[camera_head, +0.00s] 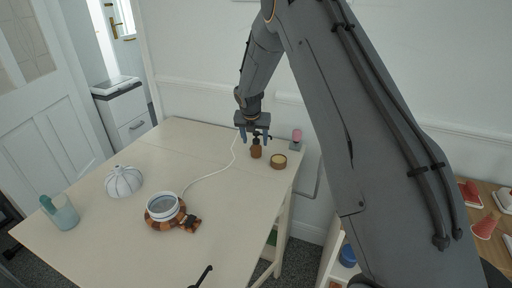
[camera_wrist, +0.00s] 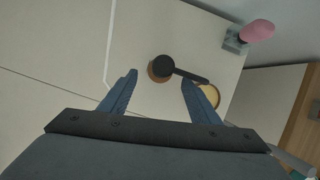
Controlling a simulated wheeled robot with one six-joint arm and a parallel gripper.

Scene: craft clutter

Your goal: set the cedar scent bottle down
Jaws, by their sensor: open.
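The cedar scent bottle (camera_head: 256,152), small and brown with a black top, stands upright on the pale table (camera_head: 120,230) near its far right corner. In the wrist view the bottle (camera_wrist: 155,74) is seen from above, with a black arm-like piece of its top reaching right. My gripper (camera_head: 255,138) is directly above the bottle. In the wrist view its blue fingers (camera_wrist: 159,77) are spread apart on either side of the bottle, with gaps visible. The right finger lies close to the black piece; whether they touch I cannot tell.
A round wooden pot with a cream top (camera_head: 279,161) stands just right of the bottle. A pink object on a grey block (camera_head: 296,138) is behind it. A white ribbed vase (camera_head: 123,181) stands farther left.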

